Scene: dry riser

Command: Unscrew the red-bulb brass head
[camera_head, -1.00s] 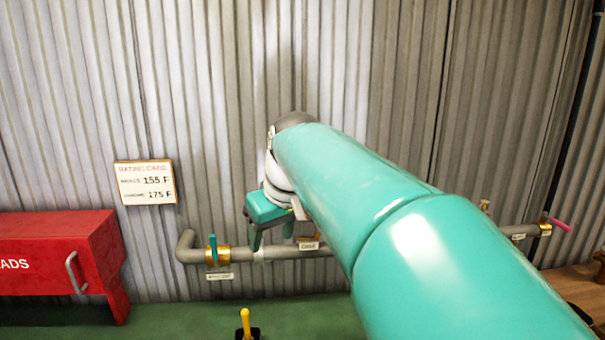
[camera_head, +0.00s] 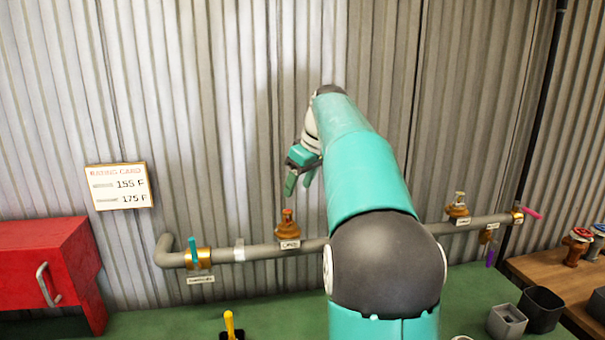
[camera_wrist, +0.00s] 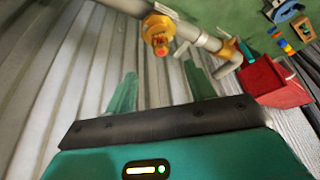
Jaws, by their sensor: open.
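The brass head with a reddish bulb (camera_head: 287,226) stands upright on the grey pipe, above a small label, left of my arm. In the wrist view the brass head (camera_wrist: 158,36) is at the top, with its red tip facing the camera. My gripper (camera_head: 300,183) is above this head in the head view, apart from it and empty. In the wrist view my gripper (camera_wrist: 160,88) has its two green fingers spread wide, and the head appears beyond them, between their directions.
The pipe (camera_head: 262,252) runs along the corrugated wall, with a teal-handled valve (camera_head: 198,257) at left and another brass head (camera_head: 458,207) at right. A red cabinet (camera_head: 40,262), yellow lever (camera_head: 230,324), grey bins (camera_head: 508,320) and a wooden table (camera_head: 545,270) stand around.

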